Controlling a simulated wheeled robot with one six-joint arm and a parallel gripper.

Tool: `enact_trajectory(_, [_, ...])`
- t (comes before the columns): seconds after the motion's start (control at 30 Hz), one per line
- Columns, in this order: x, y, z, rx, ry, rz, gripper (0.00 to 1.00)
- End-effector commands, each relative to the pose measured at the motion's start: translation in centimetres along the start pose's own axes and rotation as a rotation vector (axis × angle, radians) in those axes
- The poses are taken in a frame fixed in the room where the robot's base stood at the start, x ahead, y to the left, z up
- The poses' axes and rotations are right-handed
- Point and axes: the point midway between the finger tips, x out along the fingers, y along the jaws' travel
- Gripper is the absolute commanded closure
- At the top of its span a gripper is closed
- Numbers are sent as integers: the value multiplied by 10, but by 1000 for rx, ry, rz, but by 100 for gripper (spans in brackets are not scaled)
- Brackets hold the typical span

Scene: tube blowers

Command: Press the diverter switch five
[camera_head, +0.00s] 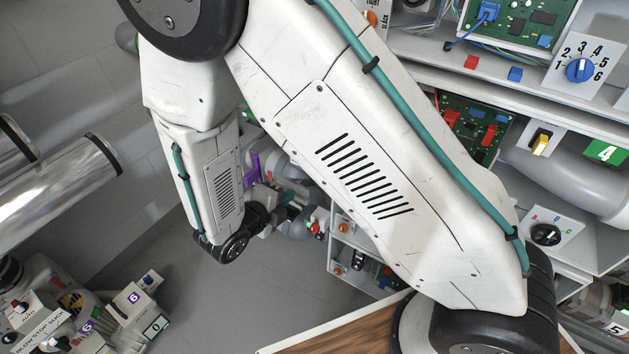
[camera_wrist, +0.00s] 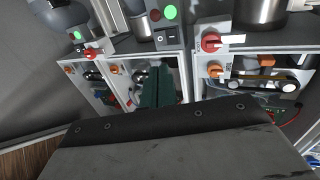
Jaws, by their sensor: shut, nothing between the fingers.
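My gripper (camera_wrist: 157,82) shows in the wrist view as dark green fingers, close together with nothing between them. It is in front of the white cabinet fronts, below a small black switch pair (camera_wrist: 166,38). I cannot tell whether it touches anything. In the head view my arm covers much of the middle and the fingertips are hard to make out. A label reading 5 (camera_head: 615,328) shows at the lower right edge of the head view, beside grey pipe parts. No switch is clear beside it, so I cannot tell which is diverter switch five.
A yellow rocker switch (camera_head: 541,142) sits near a green 4 label (camera_head: 606,153). A blue dial (camera_head: 580,69) and a black dial (camera_head: 545,234) are on the right. A red knob (camera_wrist: 211,42) and an orange knob (camera_wrist: 215,71) stick out near my gripper. Grey floor is clear lower left of centre.

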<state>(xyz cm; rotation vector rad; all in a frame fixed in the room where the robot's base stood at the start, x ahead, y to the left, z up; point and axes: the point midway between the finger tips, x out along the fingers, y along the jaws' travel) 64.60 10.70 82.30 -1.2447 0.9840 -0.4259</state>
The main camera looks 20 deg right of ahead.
Motion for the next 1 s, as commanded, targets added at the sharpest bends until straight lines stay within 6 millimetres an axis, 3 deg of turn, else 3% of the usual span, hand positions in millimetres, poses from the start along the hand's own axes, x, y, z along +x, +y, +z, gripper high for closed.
enact_trajectory(0.17, [15, 0, -1, 1, 5, 0, 100])
enact_trajectory(0.7, [121, 0, -2, 0, 6, 1, 100])
enact_trajectory(1.0, [140, 0, -1, 1, 2, 0, 100])
